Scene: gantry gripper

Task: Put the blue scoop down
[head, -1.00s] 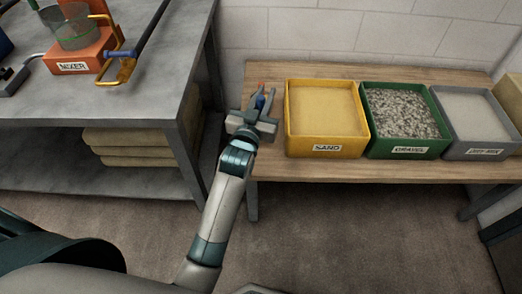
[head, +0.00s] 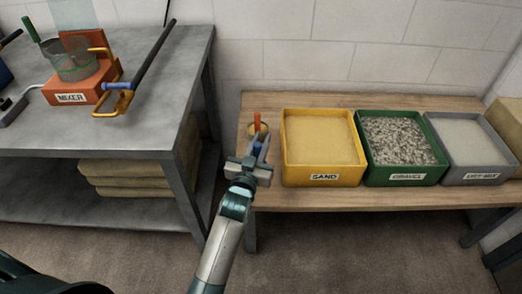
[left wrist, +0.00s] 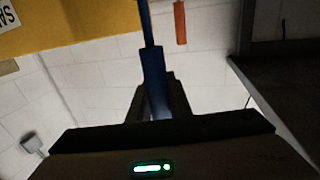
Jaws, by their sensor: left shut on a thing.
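The blue scoop shows in the head view as a short blue piece (head: 257,150) between my left gripper's fingers. In the left wrist view its blue handle (left wrist: 153,75) runs up from the fingers, and its far end is out of frame. My left gripper (head: 261,153) is shut on this handle at the left end of the wooden bench (head: 350,199). It also shows in the left wrist view (left wrist: 158,100). Whether the scoop touches anything is hidden. My right gripper is not in view.
An orange handle (head: 257,121) stands up just behind my left gripper. Right of it are the yellow sand bin (head: 322,177), green gravel bin (head: 402,177) and grey dry-mix bin (head: 480,176). The grey table (head: 150,128) with the orange mixer (head: 75,92) stands left.

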